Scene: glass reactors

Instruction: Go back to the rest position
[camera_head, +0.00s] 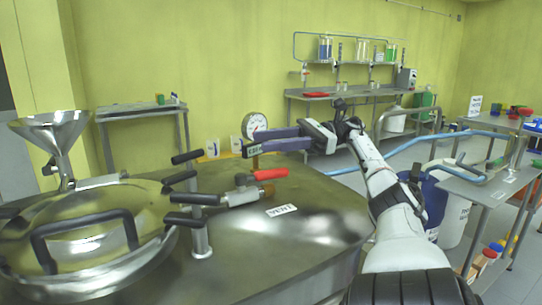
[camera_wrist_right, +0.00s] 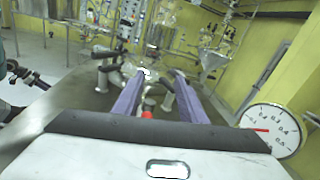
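My right gripper (camera_head: 254,143) reaches in from the right above the steel reactor top, its purple fingers pointing left. It is beside the round pressure gauge (camera_head: 255,126) and above the red-handled valve (camera_head: 270,174). In the right wrist view the two fingers (camera_wrist_right: 158,78) stand apart with nothing held between them. The gauge also shows close by on the right there (camera_wrist_right: 275,128). Contact between a finger and the gauge cannot be told.
The reactor's domed lid (camera_head: 85,235) with black handles and a steel funnel (camera_head: 52,140) stand on the left. A VENT label (camera_head: 281,210) lies on the steel top. A blue drum (camera_head: 432,200) and a side table (camera_head: 490,185) are on the right. Wall benches stand behind.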

